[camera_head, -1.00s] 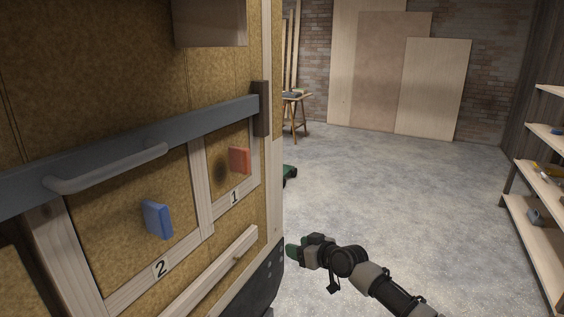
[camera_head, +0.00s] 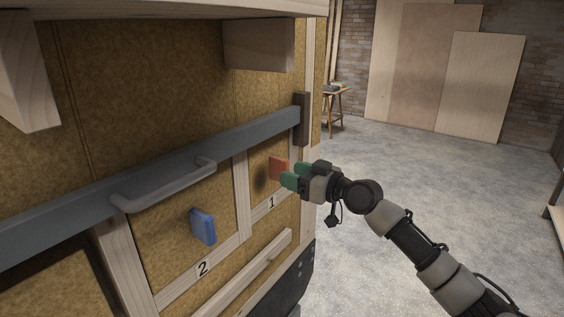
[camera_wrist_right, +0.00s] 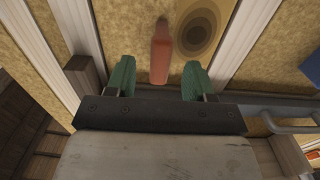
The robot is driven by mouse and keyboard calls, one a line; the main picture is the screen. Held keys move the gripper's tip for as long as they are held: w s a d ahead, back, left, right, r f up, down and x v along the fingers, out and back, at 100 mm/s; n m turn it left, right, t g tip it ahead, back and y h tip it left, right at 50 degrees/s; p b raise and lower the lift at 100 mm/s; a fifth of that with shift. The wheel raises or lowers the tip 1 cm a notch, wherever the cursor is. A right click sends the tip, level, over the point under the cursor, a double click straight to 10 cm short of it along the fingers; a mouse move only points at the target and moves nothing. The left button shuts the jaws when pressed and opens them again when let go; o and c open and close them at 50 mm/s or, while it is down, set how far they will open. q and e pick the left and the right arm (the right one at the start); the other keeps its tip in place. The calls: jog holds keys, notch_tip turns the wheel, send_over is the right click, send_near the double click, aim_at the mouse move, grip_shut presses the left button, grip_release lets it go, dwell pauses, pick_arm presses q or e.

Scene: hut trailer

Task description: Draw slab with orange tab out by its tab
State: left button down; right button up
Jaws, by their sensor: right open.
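The slab with the orange tab (camera_head: 278,168) sits in the framed bay marked 1 in the wall. Its orange-red tab stands out from the cork-like face and also shows in the right wrist view (camera_wrist_right: 161,52), between the lines of the two fingers. A dark round spot lies beside the tab. My right gripper (camera_head: 290,178) is open, its green fingertips beside the tab in the head view. In the right wrist view the open fingers (camera_wrist_right: 158,80) are on either side of the tab's near end. Whether they touch it cannot be told. My left gripper is not in view.
A grey bar (camera_head: 255,135) with a handle (camera_head: 165,187) crosses the wall above the bays. A blue tab (camera_head: 203,227) stands out in bay 2. A wooden ledge (camera_head: 245,272) runs below. The floor (camera_head: 400,160) to the right is clear.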

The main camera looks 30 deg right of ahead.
aim_at(279, 169)
jog(key=shift+p+x, duration=0.8)
jog(key=shift+x, duration=1.6)
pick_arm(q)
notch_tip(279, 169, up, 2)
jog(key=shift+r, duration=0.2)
pick_arm(e)
grip_shut()
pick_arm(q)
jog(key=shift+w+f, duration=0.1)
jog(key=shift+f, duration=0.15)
pick_arm(e)
jog(key=shift+r, duration=0.1)
pick_arm(q)
jog(key=shift+b, duration=0.3)
pick_arm(e)
jog(key=shift+s, duration=0.1)
